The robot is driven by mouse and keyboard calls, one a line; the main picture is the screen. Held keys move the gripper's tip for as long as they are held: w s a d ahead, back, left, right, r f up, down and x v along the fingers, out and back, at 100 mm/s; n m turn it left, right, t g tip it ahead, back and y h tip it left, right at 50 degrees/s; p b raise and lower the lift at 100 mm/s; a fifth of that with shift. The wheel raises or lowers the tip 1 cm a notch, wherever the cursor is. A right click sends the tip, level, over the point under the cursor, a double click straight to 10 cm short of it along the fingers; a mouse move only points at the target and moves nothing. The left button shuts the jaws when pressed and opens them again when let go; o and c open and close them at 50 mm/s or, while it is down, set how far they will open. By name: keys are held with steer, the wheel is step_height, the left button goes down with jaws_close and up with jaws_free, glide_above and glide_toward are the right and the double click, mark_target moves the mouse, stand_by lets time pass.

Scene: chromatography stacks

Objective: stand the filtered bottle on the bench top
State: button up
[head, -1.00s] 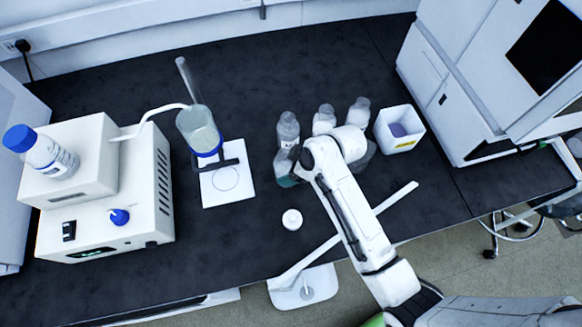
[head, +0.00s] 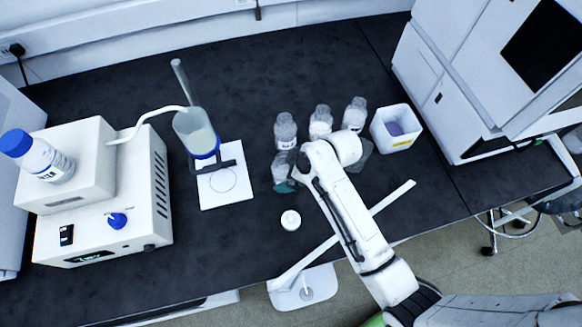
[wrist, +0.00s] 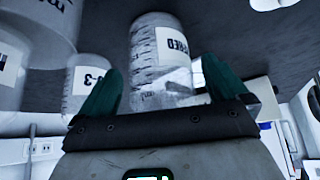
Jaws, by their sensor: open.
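The filtered bottle (head: 280,168), clear with a white label, is at the near left of a group of bottles in the head view, partly hidden by my arm. In the wrist view the filtered bottle (wrist: 158,62) lies between the two green fingers of my gripper (wrist: 160,88), its label partly readable. My gripper (head: 287,184) is open around it, with gaps visible at both sides. The bottle appears upright at the dark bench top (head: 240,260); contact under its base is hidden.
Three labelled bottles (head: 320,122) stand in a row just behind. A white square tub (head: 397,130) is to their right. A small white round item (head: 290,220) lies in front. A filter funnel (head: 195,130) on a stand and a white pump unit (head: 105,200) are left.

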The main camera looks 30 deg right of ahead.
steer(key=v, duration=1.2)
steer(key=s+d+f+m+g+h, duration=0.1)
steer(key=s+m, duration=0.3)
steer(key=s, duration=0.5)
steer(key=s+d+f+m+g+h, duration=0.2)
steer(key=s+f+m+g+h, duration=0.1)
steer(key=s, duration=0.5)
steer(key=shift+s+d+f+m, duration=0.25)
steer(key=shift+s+m, duration=0.1)
steer(key=shift+m, duration=0.35)
